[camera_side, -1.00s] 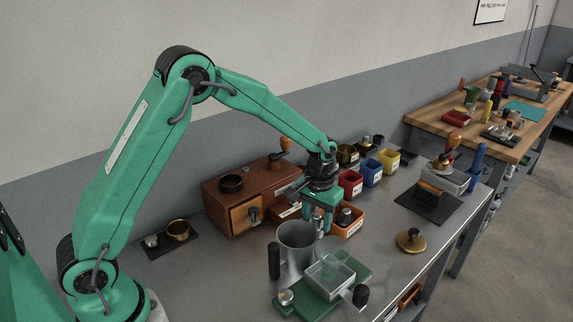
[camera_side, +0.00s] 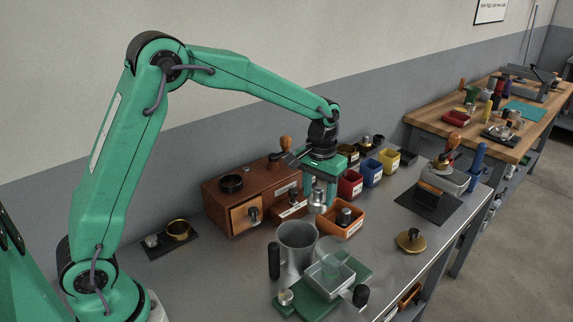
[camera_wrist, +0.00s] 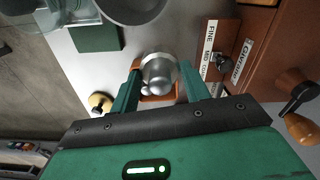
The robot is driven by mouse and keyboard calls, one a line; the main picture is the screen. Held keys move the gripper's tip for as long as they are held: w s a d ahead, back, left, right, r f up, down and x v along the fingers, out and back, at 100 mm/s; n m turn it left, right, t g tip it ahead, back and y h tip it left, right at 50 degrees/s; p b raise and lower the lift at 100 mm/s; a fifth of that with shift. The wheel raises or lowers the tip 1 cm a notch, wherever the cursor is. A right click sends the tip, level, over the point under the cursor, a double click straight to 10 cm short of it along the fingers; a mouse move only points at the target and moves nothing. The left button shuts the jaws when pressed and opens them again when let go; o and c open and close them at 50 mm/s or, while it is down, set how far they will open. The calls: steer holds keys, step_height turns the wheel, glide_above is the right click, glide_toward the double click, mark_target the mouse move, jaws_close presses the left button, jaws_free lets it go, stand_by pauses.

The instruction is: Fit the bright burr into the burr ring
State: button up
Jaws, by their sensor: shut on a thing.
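My gripper (camera_side: 319,190) is shut on the bright burr (camera_side: 318,203), a silvery stepped cylinder held upright below the fingers. In the wrist view the bright burr (camera_wrist: 158,70) sits between the two green fingers. It hangs above the near-left edge of the orange bin (camera_side: 358,229), apart from the table. A darker burr (camera_side: 344,216) stands in that bin. A dark ring (camera_side: 232,183) lies on top of the wooden grinder (camera_side: 218,196), left of my gripper. It may be the burr ring, but I cannot tell for sure.
A grey jug (camera_side: 296,250) and a green scale (camera_side: 318,300) with a clear container stand in front. Red (camera_side: 350,184), blue (camera_side: 372,173) and yellow (camera_side: 389,160) bins stand behind right. A black mat (camera_side: 160,243) with brass cup lies left. A brass lid (camera_side: 410,241) lies right.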

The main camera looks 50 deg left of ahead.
steer(key=shift+a+r, duration=0.1)
steer(key=s+a+r, duration=0.9)
steer(key=s+r, duration=0.3)
steer(key=s, duration=0.1)
steer(key=shift+s, duration=0.15)
steer(key=a+f, duration=0.2)
steer(key=a, duration=0.1)
steer(key=w+a+f, duration=0.1)
steer(key=a+f, duration=0.1)
steer(key=a, duration=0.2)
steer(key=a+f, duration=0.3)
steer(key=a, duration=0.1)
steer(key=shift+w+a, duration=0.25)
steer(key=shift+w, duration=0.05)
steer(key=shift+f, duration=1.95)
steer(key=shift+f, duration=0.15)
